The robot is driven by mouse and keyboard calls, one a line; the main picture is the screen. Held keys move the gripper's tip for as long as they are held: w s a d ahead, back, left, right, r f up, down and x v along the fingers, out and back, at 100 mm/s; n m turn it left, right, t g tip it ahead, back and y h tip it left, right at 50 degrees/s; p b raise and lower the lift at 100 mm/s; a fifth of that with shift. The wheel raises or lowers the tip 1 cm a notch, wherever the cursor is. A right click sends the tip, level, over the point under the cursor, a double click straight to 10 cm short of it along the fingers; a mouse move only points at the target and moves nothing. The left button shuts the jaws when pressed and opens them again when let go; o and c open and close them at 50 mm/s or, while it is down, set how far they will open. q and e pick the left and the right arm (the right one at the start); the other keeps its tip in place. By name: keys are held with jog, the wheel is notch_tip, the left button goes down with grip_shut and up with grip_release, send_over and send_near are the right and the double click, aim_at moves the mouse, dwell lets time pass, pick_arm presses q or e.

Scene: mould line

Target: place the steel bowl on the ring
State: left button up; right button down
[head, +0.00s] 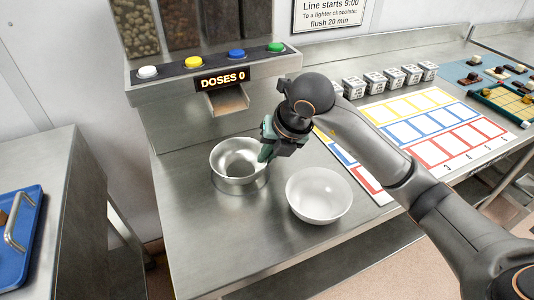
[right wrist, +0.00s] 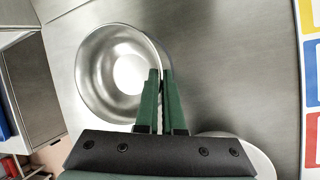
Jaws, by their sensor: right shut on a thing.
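The steel bowl (head: 238,176) is upright on or just above the steel counter, below the dispenser chute; I cannot tell whether it touches. In the right wrist view the bowl (right wrist: 100,75) shows its shiny inside. My right gripper (head: 265,151) is at the bowl's right rim. In the right wrist view its two green fingers (right wrist: 160,74) are closed together on the rim, one on each side of the wall. My left gripper is not in view.
A white bowl (head: 318,196) stands close to the right of the steel bowl. The dispenser (head: 210,75) with coloured buttons stands behind. Coloured card sheets (head: 440,130) and small labelled blocks (head: 375,83) lie to the right. The counter's front is clear.

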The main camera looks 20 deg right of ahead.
jog(key=shift+f, duration=0.1)
jog(key=c, duration=1)
grip_release()
jog(key=shift+c, duration=0.2)
jog(key=shift+r, duration=0.35)
jog(key=v, duration=1.1)
jog(key=shift+s+r+p, duration=0.25)
jog(key=shift+r+p, duration=0.05)
jog(key=shift+p, duration=0.05)
jog(key=shift+d, duration=0.1)
